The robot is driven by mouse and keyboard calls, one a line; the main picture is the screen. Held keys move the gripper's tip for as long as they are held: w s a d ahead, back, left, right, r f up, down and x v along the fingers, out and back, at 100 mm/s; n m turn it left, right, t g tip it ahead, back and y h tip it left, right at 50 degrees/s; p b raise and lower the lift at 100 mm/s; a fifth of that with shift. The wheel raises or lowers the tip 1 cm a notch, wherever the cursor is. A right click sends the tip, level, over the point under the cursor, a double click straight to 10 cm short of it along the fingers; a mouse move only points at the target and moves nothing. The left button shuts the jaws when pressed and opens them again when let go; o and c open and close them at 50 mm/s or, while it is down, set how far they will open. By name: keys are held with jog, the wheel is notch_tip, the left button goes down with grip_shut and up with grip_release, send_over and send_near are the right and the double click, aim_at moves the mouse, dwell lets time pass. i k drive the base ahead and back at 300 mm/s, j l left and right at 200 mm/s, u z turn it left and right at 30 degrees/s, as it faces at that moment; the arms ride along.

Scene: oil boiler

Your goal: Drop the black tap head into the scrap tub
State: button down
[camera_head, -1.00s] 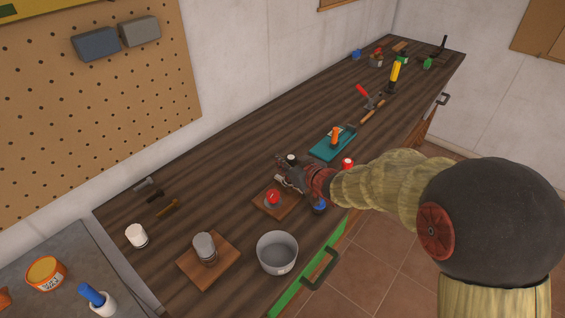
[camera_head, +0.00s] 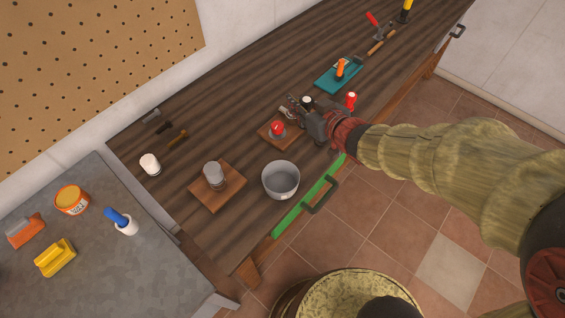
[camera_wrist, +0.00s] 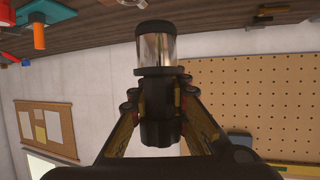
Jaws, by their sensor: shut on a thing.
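My gripper (camera_wrist: 155,112) is shut on the black tap head (camera_wrist: 155,29), seen large in the wrist view. It has a black grip between the fingers, a shiny clear or chrome band and a black end cap. In the head view my gripper (camera_head: 304,112) is above the workbench, beside a board with a red knob. The tap head's black-and-pale end (camera_head: 307,101) shows at the fingers. The scrap tub, apparently the round grey tub (camera_head: 281,182), stands near the bench's front edge, below and left of my gripper. Its visible inside looks empty.
The red knob (camera_head: 277,128) sits on a small wooden board. A grey cylinder (camera_head: 214,175) stands on another board (camera_head: 228,191) left of the tub. A red-topped item (camera_head: 351,100) and a teal board (camera_head: 326,81) lie beyond my gripper. A drum (camera_head: 350,292) stands on the floor.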

aim_at(282, 178)
jog(key=k, duration=0.9)
